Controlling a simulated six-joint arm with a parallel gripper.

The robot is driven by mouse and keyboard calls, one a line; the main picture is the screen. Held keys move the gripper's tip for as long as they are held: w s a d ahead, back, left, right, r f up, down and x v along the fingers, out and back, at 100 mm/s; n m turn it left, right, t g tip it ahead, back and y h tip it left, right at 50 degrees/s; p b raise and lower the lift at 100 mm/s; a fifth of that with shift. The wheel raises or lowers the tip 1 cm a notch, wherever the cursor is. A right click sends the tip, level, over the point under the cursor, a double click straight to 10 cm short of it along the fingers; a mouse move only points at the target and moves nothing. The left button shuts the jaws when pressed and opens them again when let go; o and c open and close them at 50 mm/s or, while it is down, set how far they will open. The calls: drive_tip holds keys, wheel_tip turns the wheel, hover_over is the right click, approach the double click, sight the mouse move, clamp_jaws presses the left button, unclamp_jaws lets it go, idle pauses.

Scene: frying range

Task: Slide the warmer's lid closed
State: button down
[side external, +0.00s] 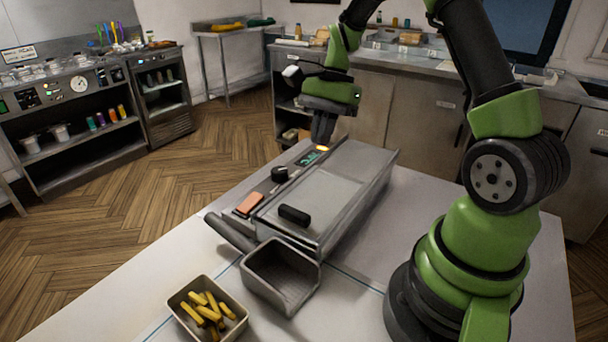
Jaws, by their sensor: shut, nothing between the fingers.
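The warmer (345,225) is a long grey metal box on the white table. Its flat lid (325,190) lies along the top, with a black handle (294,214) near the end closest to the camera. I see no clear gap into the box, and I cannot tell how far the lid is slid. My gripper (322,145) is shut and empty, pointing down above the far left part of the warmer, by its control strip. It is well away from the handle. Its fingertips are small and dark here, and I cannot tell whether they touch anything.
The control strip has a black knob (279,174), a green display (308,158) and an orange block (249,204). An empty metal basket (281,275) with a dark handle stands at the near end. A tray of fries (207,308) sits beside it.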

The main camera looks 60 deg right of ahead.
approach(303, 206)
drive_tip(key=x, duration=0.2)
drive_tip(key=d+x, duration=0.1)
drive_tip(key=x, duration=0.1)
drive_tip(key=shift+f, duration=0.35)
drive_tip(key=a, duration=0.3)
drive_tip(key=shift+a+f, duration=0.15)
drive_tip(key=shift+f, duration=0.2)
drive_tip(key=shift+a, duration=0.5)
